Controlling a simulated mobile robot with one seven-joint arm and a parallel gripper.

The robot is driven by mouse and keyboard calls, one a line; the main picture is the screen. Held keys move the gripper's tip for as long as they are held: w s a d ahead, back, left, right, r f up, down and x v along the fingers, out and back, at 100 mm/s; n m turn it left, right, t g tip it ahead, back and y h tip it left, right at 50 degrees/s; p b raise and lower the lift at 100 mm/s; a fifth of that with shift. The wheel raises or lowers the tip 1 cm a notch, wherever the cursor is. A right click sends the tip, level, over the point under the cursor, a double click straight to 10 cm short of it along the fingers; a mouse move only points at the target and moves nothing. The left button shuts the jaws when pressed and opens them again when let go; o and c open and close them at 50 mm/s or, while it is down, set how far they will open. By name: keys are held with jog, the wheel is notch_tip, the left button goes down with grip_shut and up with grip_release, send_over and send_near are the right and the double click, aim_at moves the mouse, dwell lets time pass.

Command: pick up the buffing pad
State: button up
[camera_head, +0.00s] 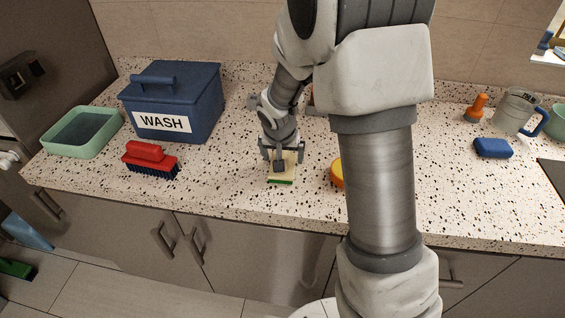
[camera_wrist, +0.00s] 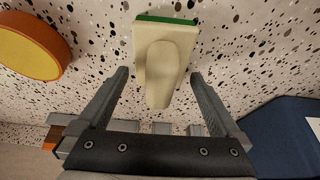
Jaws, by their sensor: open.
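A cream block with a raised cream handle and a green underside (camera_head: 283,180) lies on the speckled counter below my gripper (camera_head: 281,152). It also shows in the wrist view (camera_wrist: 150,38). A round yellow-orange pad (camera_head: 337,174) lies to its right, partly hidden by my arm; it is at the upper left in the wrist view (camera_wrist: 30,48). No label shows which is the buffing pad. My gripper, also in the wrist view (camera_wrist: 158,78), is open. In that view, the cream handle appears between its fingers, but I cannot tell the height gap or any contact.
A blue WASH box (camera_head: 178,100), green tray (camera_head: 84,132) and red brush (camera_head: 150,160) are at the left. A blue sponge (camera_head: 492,148), orange item (camera_head: 476,108) and clear jug (camera_head: 515,112) are at the right. The counter (camera_head: 225,178) is clear left of the cream block.

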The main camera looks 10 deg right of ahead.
jog(key=shift+x, duration=1.1)
jog(key=c, duration=1.2)
jog(key=shift+r, duration=0.1)
jog(key=shift+r, duration=0.6)
notch_tip(320, 180, up, 3)
jog(key=shift+r, duration=0.2)
jog(key=s+d+r+p, duration=0.1)
jog(key=d+r, duration=0.5)
jog(key=d, duration=0.5)
jog(key=shift+s+d+r+p, duration=0.15)
jog(key=shift+s+d+p, duration=0.15)
jog(key=shift+s+p, duration=0.1)
